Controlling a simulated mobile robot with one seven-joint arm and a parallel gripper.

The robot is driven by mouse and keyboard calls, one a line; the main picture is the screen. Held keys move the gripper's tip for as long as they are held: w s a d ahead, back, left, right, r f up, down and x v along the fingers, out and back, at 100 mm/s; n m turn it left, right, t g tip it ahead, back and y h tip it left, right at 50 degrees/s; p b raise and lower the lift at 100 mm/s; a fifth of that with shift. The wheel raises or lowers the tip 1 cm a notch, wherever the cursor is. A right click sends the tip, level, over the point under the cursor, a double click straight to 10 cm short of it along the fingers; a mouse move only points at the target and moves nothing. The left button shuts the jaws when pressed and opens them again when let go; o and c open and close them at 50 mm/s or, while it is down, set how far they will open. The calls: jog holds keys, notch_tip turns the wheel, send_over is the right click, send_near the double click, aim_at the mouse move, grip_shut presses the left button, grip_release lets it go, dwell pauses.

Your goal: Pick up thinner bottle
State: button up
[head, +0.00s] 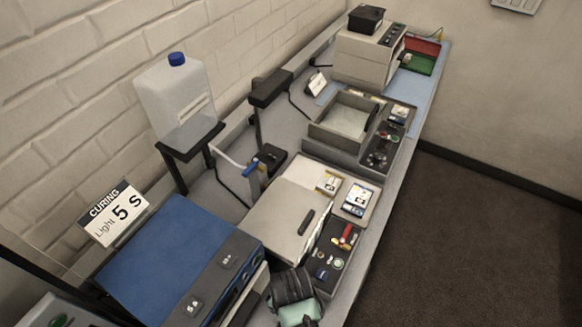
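A large translucent white bottle (177,98) with a blue cap stands upright on a black raised stand (190,140) by the brick wall. It is the only large bottle in view; I cannot read a name on its pale label, so I cannot tell whether it holds thinner. Several small items lie on the bench, too small to tell apart. I cannot make out my gripper's fingers anywhere. A dark ribbed shape with a pale green part (296,312) shows at the bottom edge; I cannot tell what it is.
A blue-topped machine (180,262) stands in front, with a "CURING Light 5 S" sign (113,213) beside it. A grey-white machine (288,220), an open tray unit (345,122) and a beige device (367,58) line the bench. The floor (470,230) at right is clear.

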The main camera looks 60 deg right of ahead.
jog(key=shift+r, duration=0.1)
grip_shut()
dwell(0.3)
